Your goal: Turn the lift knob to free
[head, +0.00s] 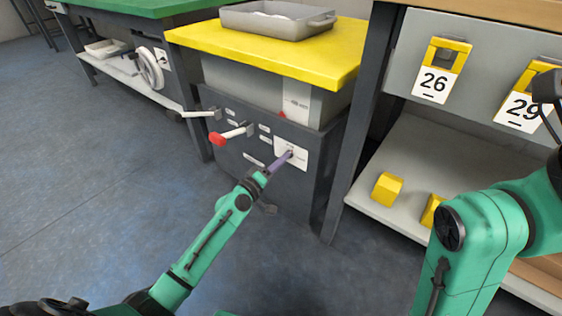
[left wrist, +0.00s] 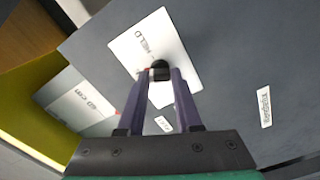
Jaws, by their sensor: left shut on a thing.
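The lift knob (left wrist: 160,70) is small and black, on a white label plate with the word HELD. In the left wrist view it sits between the fingertips of my left gripper (left wrist: 161,82), which is shut on it. A small red mark shows beside the knob. In the head view my left gripper (head: 281,162) reaches the white plate (head: 298,151) on the dark front of the yellow-topped lift cart (head: 265,160); the knob is hidden there by the fingers. My right arm enters at the right, and its gripper is not in view.
A red-tipped lever (head: 218,139) and another grey lever (head: 215,113) stick out left of the plate. A grey tray (head: 278,20) stands on the yellow top. Yellow blocks (head: 387,189) lie on a shelf at the right. Open floor lies at the left.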

